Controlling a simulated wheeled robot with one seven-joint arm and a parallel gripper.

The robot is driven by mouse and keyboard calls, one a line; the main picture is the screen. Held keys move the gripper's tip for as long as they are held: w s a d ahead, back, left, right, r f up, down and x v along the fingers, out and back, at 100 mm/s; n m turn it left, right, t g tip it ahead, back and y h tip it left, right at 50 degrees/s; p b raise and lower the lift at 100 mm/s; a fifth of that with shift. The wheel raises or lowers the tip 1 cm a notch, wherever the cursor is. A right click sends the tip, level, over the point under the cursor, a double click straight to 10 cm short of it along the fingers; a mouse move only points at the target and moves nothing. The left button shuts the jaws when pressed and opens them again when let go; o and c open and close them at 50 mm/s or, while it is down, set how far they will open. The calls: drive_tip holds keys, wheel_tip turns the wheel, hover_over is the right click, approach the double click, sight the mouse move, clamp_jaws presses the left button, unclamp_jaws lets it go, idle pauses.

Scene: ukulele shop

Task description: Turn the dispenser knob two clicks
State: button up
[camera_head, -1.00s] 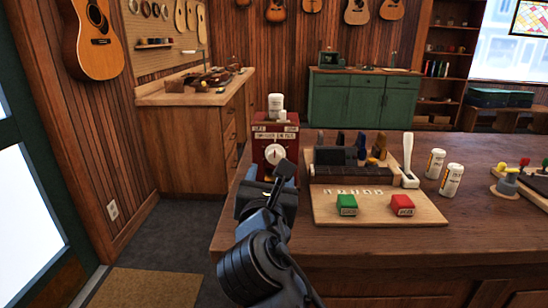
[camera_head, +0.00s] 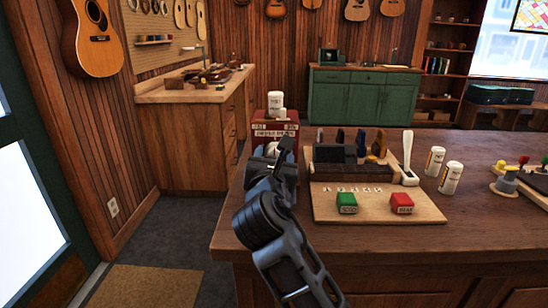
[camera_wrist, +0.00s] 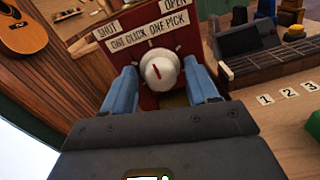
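The red dispenser (camera_head: 262,129) stands at the left end of the wooden counter, with a white tub on top. Its labels read SHUT, OPEN and ONE CLICK ONE PICK in the wrist view. My gripper (camera_wrist: 161,80) is open, with one blue finger on each side of the knob. Whether the fingers touch it is unclear. In the head view my gripper (camera_head: 271,158) covers most of the knob and the dispenser's lower front.
A wooden board (camera_head: 376,211) with a green block (camera_head: 347,203) and a red block (camera_head: 402,203) lies right of the dispenser. A dark rack (camera_head: 335,170) stands behind it. Two white bottles (camera_head: 451,179) stand further right. The counter's front is clear.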

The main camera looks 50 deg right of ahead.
drive_tip(key=c, duration=0.8)
drive_tip(key=shift+o, duration=0.2)
drive_tip(key=shift+m, duration=0.4)
drive_tip(key=m+p, duration=0.1)
drive_tip(key=m, duration=0.2)
drive_tip(key=shift+s+d+r+m+p, duration=0.1)
drive_tip(key=shift+m+p, duration=0.3)
drive_tip(key=m, duration=0.5)
drive_tip(key=shift+s+d+f, duration=0.1)
drive_tip(key=shift+f, duration=0.1)
drive_tip(key=m+b, duration=0.1)
drive_tip(key=m, duration=0.3)
drive_tip(key=m+b, duration=0.1)
drive_tip(key=m, duration=0.2)
drive_tip(key=shift+f+y, duration=0.2)
drive_tip(key=shift+y, duration=0.2)
drive_tip(key=m+b, duration=0.3)
drive_tip(key=m, duration=0.2)
drive_tip(key=shift+f, duration=0.1)
drive_tip(key=shift+m+b, duration=0.4)
drive_tip(key=shift+m, duration=0.4)
